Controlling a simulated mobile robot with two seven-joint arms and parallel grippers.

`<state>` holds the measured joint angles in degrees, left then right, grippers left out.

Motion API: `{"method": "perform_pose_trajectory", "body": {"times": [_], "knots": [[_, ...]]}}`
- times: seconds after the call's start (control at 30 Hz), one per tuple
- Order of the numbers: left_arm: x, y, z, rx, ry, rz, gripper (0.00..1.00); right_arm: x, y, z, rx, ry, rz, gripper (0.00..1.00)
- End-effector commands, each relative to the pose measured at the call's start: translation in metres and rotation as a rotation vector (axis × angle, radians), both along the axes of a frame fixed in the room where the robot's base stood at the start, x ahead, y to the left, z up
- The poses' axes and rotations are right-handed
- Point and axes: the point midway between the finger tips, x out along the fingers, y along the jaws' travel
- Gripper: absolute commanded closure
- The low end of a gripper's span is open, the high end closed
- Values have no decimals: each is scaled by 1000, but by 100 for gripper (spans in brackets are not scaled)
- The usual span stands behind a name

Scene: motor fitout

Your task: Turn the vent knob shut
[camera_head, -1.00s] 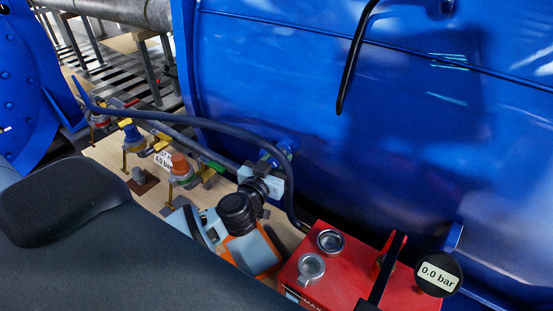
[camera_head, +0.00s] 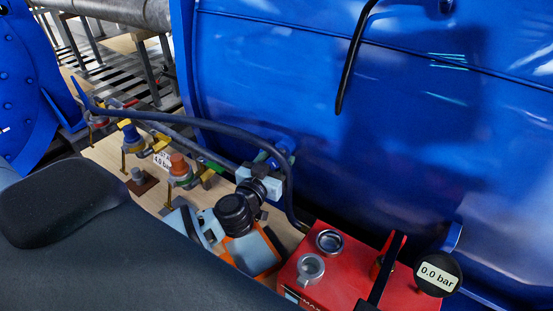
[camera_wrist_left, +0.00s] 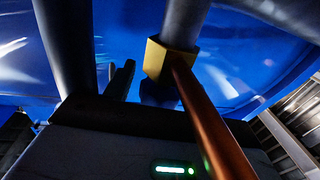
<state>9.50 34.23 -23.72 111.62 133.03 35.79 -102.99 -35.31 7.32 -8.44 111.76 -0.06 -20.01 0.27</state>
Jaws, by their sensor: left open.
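A silver round knob (camera_head: 310,268) sits on top of a red pump box (camera_head: 345,262), beside a round metal-rimmed port (camera_head: 329,241). No label shows whether it is the vent knob, and its setting cannot be read. My left gripper (camera_head: 272,163) is at the end of the light-blue, orange and black wrist, close to the blue tank fitting, left of and behind the red box. Its fingers are small and partly hidden by a dark hose. In the left wrist view, a brass hex fitting (camera_wrist_left: 158,60) on a grey pipe and a copper-coloured bar (camera_wrist_left: 205,115) are close by. My right gripper is out of view.
The blue tank (camera_head: 400,130) stands behind. A dark hose (camera_head: 200,122) arches over the valves. A black lever (camera_head: 385,268) and a round gauge reading 0.0 bar (camera_head: 438,274) are at the red box's right. Several valves stand on the wooden board (camera_head: 105,152) at left.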

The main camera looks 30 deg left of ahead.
Motion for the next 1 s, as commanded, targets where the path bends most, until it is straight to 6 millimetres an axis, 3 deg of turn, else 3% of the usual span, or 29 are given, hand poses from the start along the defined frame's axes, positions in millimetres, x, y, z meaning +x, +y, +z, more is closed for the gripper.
{"method": "perform_pose_trajectory", "body": {"times": [0.3,0.5,1.0], "knots": [[-48,-3,-2,3,5,-2,45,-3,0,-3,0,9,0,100],[-69,-4,-2,2,4,0,45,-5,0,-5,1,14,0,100],[-71,-9,3,-2,-10,-17,45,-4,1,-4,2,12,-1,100]]}}
